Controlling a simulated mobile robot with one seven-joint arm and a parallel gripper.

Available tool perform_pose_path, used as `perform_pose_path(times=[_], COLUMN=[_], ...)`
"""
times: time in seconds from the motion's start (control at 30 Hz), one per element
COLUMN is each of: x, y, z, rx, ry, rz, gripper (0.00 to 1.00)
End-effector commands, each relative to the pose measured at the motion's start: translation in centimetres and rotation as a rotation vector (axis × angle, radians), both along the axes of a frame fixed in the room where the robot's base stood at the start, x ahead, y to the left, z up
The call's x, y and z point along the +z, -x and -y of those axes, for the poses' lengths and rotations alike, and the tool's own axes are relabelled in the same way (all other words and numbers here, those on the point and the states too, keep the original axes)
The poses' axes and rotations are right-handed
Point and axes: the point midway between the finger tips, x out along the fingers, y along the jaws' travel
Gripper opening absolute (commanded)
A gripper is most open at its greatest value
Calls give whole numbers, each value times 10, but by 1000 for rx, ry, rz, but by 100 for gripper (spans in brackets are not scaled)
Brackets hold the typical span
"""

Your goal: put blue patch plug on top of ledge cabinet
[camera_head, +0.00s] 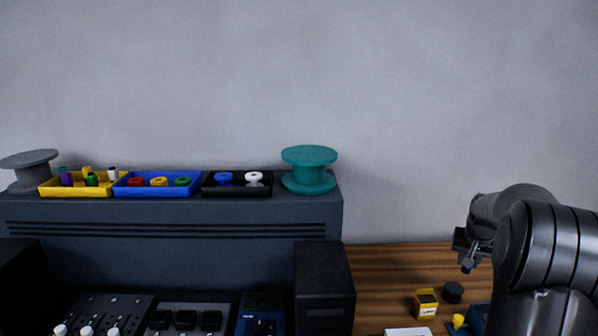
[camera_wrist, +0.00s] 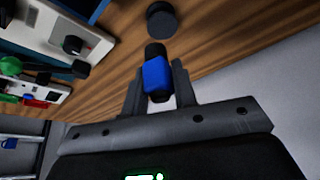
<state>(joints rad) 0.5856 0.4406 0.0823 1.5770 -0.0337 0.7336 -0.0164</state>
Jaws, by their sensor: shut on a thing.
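The blue patch plug (camera_wrist: 157,78) is between my gripper's fingers (camera_wrist: 161,92) in the wrist view. It has a blue body and a dark end that points away from the palm. My gripper is shut on it, above the wooden table. In the head view my gripper (camera_head: 467,250) is at the right, partly hidden by my arm, and the plug cannot be made out there. The ledge cabinet (camera_head: 180,215) is the dark blue-grey cabinet at the left, with trays and spools along its top.
On the cabinet top are a grey spool (camera_head: 30,170), a yellow tray (camera_head: 78,190), a blue tray (camera_head: 157,190), a black tray (camera_head: 237,190) and a teal spool (camera_head: 309,170). A black box (camera_head: 322,285) stands before it. A yellow box (camera_head: 426,303) and black cylinder (camera_head: 453,291) are on the wooden table (camera_head: 385,275).

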Motion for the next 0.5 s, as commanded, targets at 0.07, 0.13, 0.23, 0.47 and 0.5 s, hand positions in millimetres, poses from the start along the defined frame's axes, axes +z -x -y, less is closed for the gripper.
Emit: perform_pose_path(times=[0.07,0.13,0.23,0.47,0.5], x=[18,29,43,61,63], y=[35,64,102,164,170], z=[16,26,36,45,45], rx=[-46,-80,-124,-196,-204], ry=[3,2,2,0,0], rz=[4,3,2,3,3], gripper=[2,2,2,2,2])
